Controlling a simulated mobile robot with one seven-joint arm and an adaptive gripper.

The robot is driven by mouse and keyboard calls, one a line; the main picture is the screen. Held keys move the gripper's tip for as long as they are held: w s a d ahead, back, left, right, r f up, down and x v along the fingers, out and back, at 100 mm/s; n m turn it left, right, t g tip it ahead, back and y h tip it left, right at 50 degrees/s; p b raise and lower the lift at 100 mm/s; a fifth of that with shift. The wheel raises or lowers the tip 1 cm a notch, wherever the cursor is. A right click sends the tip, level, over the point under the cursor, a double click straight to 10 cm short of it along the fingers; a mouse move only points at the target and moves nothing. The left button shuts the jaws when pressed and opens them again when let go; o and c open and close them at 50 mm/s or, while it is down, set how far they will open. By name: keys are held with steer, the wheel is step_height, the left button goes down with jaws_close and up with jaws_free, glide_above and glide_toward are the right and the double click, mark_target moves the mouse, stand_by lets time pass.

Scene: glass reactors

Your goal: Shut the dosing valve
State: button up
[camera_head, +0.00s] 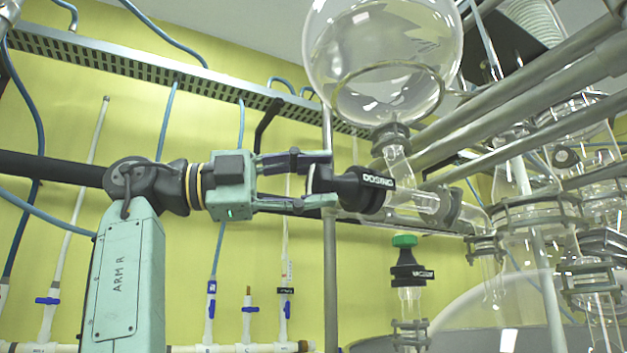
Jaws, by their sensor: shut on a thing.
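The dosing valve (362,190) is a black cap with a white "DOSING" label. It sits on a glass side piece below a large round glass flask (384,60). My gripper (322,180) reaches in from the left, level with the valve. Its two fingers are closed on the black handle at the valve's left end. The fingers partly cover the handle, so its exact turn is hard to tell.
A second black valve with a green top (405,262) stands just below the dosing valve. A vertical metal post (330,270) runs behind my fingers. Metal rails (520,95) and glass reactor parts (535,215) crowd the right. Pipes with blue taps (211,300) line the yellow wall.

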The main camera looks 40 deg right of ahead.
steer(key=o, duration=1.1)
steer(key=shift+o, duration=0.2)
